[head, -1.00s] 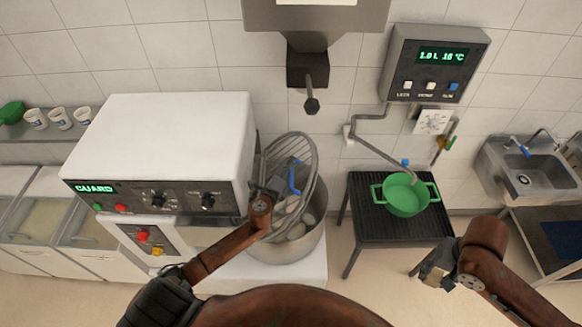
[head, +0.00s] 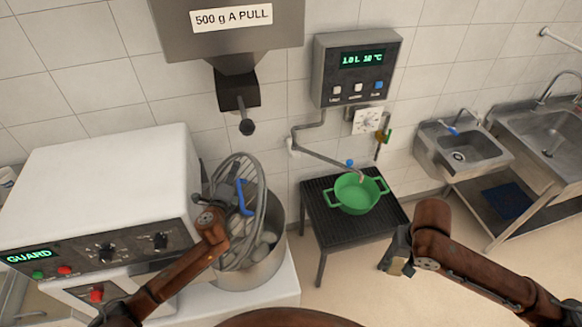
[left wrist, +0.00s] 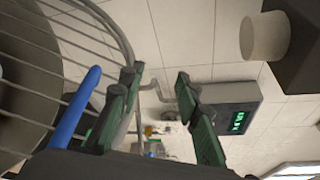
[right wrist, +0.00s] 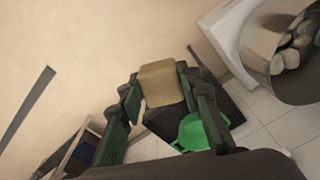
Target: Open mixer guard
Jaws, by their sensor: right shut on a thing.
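The mixer guard (head: 262,190) is a round wire cage, tilted steeply up over the steel bowl (head: 265,274). Its blue handle (head: 243,199) is on the near side; the handle also shows in the left wrist view (left wrist: 75,108), left of my fingers. My left gripper (head: 226,194) is beside the guard; its fingers (left wrist: 158,95) are apart with nothing between them. The mixer (head: 100,185) has a lit GUARD display (head: 28,255). My right gripper (head: 396,258) is shut on a tan block (right wrist: 160,84), right of the mixer and away from the guard.
A green pot (head: 356,194) stands on a black table (head: 325,235) right of the bowl. A dispenser (head: 237,88) hangs above the guard. A water meter (head: 358,68) is on the wall. Sinks (head: 460,152) stand at the right. Pale lumps (right wrist: 292,48) lie in the bowl.

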